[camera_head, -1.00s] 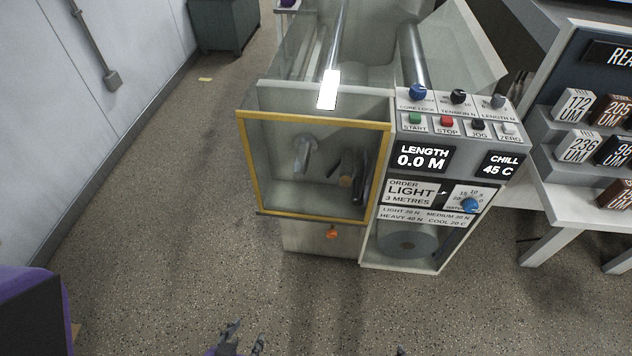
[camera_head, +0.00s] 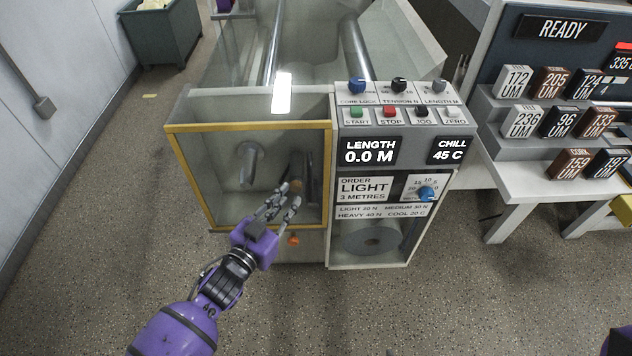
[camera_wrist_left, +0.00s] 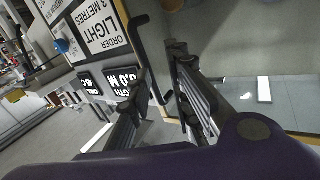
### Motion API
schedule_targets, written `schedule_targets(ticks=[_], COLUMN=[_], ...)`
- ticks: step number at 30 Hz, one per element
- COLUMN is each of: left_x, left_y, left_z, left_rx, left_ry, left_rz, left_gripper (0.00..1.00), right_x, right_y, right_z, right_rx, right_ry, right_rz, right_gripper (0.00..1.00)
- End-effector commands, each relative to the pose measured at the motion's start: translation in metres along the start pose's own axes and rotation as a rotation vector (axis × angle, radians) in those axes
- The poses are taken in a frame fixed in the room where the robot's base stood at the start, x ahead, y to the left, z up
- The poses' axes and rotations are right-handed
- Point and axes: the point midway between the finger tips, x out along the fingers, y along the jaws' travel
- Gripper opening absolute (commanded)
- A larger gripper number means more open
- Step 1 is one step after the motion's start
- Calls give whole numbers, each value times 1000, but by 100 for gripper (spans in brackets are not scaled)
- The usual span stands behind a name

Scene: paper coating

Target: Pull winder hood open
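The winder hood (camera_head: 247,127) is a clear panel in a yellow frame on the front left of the machine. It looks closed. A dark upright handle (camera_head: 312,182) stands near its right side. My left gripper (camera_head: 284,197) is in front of the hood's lower right part, close to the handle. In the left wrist view the black bent handle (camera_wrist_left: 148,55) runs down between the two spread fingers of the left gripper (camera_wrist_left: 162,88). The fingers look apart, and I cannot tell whether either touches the handle. My right gripper is not in view.
The control panel (camera_head: 388,130) with knobs and buttons adjoins the hood on the right. An orange knob (camera_head: 293,240) sits below the hood. A white table (camera_head: 540,185) with labelled blocks stands at the right.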

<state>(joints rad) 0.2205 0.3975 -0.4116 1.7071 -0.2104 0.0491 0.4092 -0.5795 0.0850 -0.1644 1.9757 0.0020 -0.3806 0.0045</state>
Motion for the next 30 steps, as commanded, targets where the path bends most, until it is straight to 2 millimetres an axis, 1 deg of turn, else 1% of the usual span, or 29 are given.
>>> schedule_targets(ticks=[1,3,7,11,16,21,24,30], left_x=[-2,-4,0,16,45,65,72,74], left_y=[7,13,16,16,18,19,20,20], left_z=[4,0,-8,-10,-13,-13,-13,-13], left_rx=[-23,-67,-111,-116,-114,-115,-115,-115], left_ry=[16,45,72,72,71,69,68,68], left_rz=[30,52,65,64,63,62,62,62], left_gripper=[19,19,19,19,19,19,19,19], right_x=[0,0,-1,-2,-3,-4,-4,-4], right_y=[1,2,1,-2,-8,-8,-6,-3], right_z=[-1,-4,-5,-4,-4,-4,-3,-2], right_rx=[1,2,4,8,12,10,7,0], right_ry=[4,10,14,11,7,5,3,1], right_rz=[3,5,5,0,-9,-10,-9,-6], right_gripper=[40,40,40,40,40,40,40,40])
